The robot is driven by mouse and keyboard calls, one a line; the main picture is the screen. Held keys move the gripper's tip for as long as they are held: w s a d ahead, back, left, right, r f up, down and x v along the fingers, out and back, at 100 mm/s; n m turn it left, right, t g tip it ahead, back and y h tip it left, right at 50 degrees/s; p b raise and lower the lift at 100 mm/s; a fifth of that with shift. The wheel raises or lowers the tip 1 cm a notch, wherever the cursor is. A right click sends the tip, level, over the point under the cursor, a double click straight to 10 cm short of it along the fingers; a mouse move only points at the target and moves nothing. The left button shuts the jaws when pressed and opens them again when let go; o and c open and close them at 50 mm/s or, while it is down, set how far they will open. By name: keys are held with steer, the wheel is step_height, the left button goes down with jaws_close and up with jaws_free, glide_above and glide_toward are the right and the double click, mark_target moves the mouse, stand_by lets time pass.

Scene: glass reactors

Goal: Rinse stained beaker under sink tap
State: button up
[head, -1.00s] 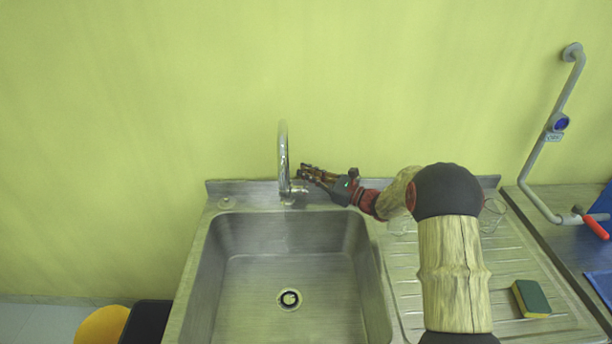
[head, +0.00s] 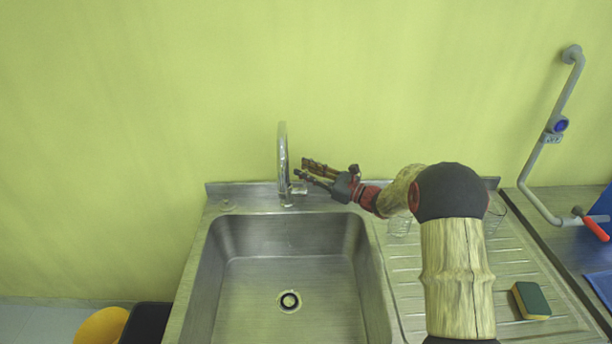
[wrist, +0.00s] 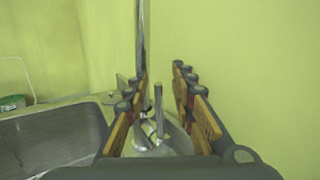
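The chrome tap (head: 283,150) stands at the back rim of the steel sink (head: 225,270). My gripper (head: 300,170) is at the tap's right side, pointing left. In the wrist view my gripper (wrist: 160,120) is open, with the upright tap lever (wrist: 158,105) showing between its spread fingers; contact cannot be told. A clear glass vessel (head: 399,227) stands on the drainboard, partly behind my arm. Another clear glass vessel (head: 494,216) is partly hidden farther right. No stain can be made out on either.
The ribbed drainboard (head: 540,270) lies right of the basin. A green and yellow sponge (head: 531,300) rests on it. A grey wall-mounted pipe with a red handle (head: 596,227) is at the right. The basin is empty around its drain (head: 288,301).

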step_height(320, 180, up, 8)
steer(key=shift+r, duration=0.1)
stand_by(0.4)
